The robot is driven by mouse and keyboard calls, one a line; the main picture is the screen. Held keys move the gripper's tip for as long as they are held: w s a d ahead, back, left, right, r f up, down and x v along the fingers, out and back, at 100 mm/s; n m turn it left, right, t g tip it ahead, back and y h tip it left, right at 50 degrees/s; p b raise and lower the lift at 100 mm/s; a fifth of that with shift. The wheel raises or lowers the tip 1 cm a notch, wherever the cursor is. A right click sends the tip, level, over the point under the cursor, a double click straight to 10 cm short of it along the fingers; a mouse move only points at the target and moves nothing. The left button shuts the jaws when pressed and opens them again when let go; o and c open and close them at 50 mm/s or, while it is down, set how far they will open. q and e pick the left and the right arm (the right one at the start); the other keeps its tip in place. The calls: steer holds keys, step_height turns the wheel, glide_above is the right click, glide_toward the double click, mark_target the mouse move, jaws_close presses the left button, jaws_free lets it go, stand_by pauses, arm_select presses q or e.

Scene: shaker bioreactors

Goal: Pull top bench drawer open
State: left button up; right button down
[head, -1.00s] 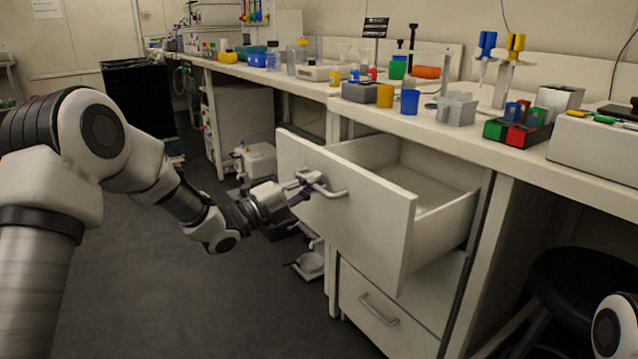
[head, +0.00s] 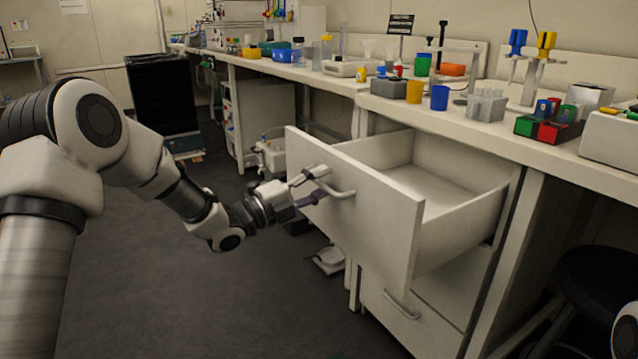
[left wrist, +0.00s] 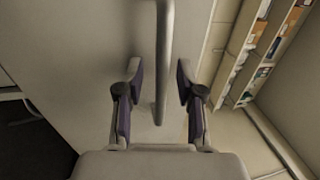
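The top bench drawer (head: 368,215) stands far out from the bench, with its empty white inside showing. Its bar handle (head: 342,193) is on the white front panel. The handle (left wrist: 165,60) also shows in the left wrist view, running between my two fingers. My left gripper (head: 312,186) is at the handle's left end; in the left wrist view the fingers (left wrist: 159,80) are apart, one on each side of the bar, with visible gaps. My right gripper is out of view; only a piece of my right arm shows at the lower right edge.
A lower drawer (head: 400,305) sits under the open one. The bench top (head: 460,122) carries cups, a pipette stand (head: 530,75) and tube racks. A dark stool (head: 600,285) stands at the right. The floor (head: 200,290) in front is clear.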

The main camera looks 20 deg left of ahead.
arm_select(q)
steer(key=v, duration=1.2)
